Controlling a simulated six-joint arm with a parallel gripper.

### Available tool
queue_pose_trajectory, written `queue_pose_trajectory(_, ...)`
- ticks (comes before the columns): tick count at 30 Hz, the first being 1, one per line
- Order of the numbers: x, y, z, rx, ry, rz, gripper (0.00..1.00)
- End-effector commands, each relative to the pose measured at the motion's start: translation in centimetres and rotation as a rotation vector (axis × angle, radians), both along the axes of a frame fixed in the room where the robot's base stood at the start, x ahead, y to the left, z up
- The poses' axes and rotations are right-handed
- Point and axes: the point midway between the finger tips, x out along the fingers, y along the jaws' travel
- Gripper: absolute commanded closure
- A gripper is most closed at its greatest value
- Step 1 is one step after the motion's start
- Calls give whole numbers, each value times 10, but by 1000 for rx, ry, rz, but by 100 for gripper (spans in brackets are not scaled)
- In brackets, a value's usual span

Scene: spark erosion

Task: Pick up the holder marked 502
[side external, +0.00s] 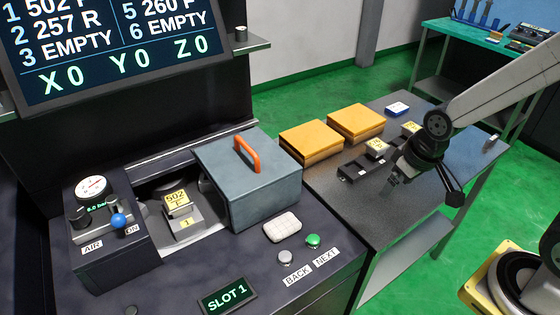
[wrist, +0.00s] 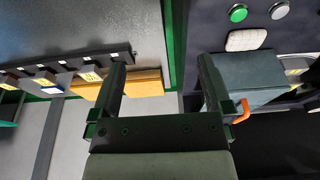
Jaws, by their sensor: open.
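The holder marked 502 (side external: 177,198) has a yellow label, with a letter under the number that looks like F. It sits upright on a grey block marked 1 (side external: 186,223), in the machine's open bay. My gripper (side external: 393,183) is open and empty, far to the right of the holder, above the front part of the side table. The wrist view shows both fingers (wrist: 161,65) apart with nothing between them. A small yellow patch shows at that view's right edge; I cannot tell whether it is this holder.
A grey cover with an orange handle (side external: 246,180) stands right of the bay. The air panel with a blue knob (side external: 118,220) stands left. A black rack (side external: 362,172) with yellow-labelled holders and two orange boxes (side external: 311,142) are on the side table (side external: 330,205). The screen (side external: 110,45) lists 502 first.

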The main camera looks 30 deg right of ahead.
Motion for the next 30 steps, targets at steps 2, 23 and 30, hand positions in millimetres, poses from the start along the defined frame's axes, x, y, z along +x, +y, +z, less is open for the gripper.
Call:
queue_pose_trajectory(2,1,0,6,0,-3,0,0)
queue_pose_trajectory(23,14,4,45,-70,10,142,0)
queue_pose_trajectory(30,35,11,46,-171,20,340,0)
